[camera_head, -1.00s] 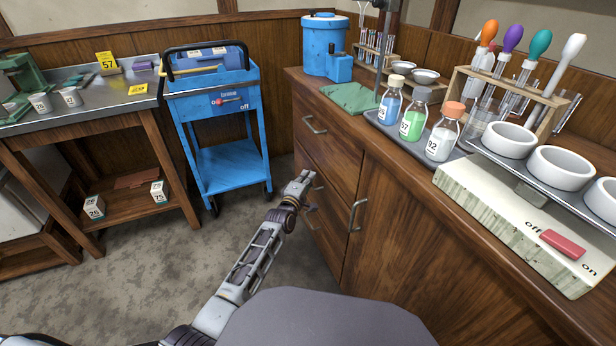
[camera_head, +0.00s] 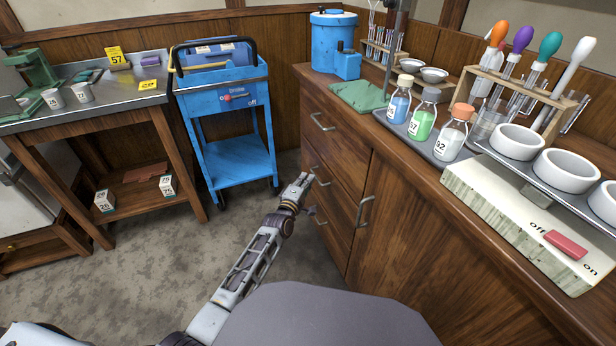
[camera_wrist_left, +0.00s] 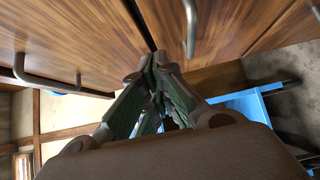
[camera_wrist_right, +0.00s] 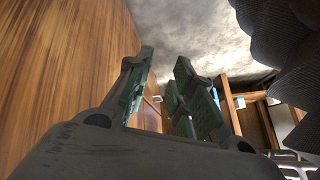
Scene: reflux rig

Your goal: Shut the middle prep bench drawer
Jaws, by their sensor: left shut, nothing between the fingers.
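The middle drawer (camera_head: 338,186) is in the left part of the wooden prep bench, below the top drawer. Its front looks flush or nearly so with the drawers around it; I cannot tell whether a small gap is left. My left gripper (camera_head: 306,178) is shut and empty, with its fingertips at or very near the middle drawer front beside its handle. In the left wrist view the fingertips (camera_wrist_left: 158,62) are close to a seam between wooden fronts, with a metal handle (camera_wrist_left: 190,28) near them. My right gripper (camera_wrist_right: 160,80) is open and empty beside a wooden face.
Bottles, bowls and a pipette rack crowd the bench top (camera_head: 390,150). A cupboard handle (camera_head: 364,211) sticks out right of the drawers. A blue cart (camera_head: 236,160) and a steel-topped table (camera_head: 110,98) stand left. The floor between is clear.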

